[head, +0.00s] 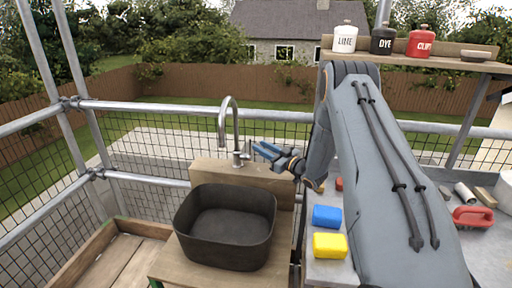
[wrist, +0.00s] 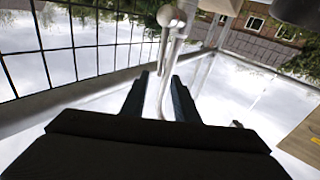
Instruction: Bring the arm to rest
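My arm (head: 385,170) reaches up from the lower right and bends down behind its upper link toward the sink. My gripper (head: 264,149) is just right of the grey tap (head: 236,130), near its lever; I cannot tell whether it touches it. In the wrist view my gripper (wrist: 160,97) has its two dark fingers apart, with a gap between them. A pale metal rod with a round end (wrist: 170,16) shows beyond and between the fingers; they do not appear closed on it.
A black basin (head: 226,225) stands on a wooden stand below the tap. A blue sponge (head: 327,217) and a yellow sponge (head: 330,245) lie on the grey worktop beside my arm. Containers stand on a shelf (head: 400,60) behind. Scaffold rails (head: 150,107) with mesh enclose the area.

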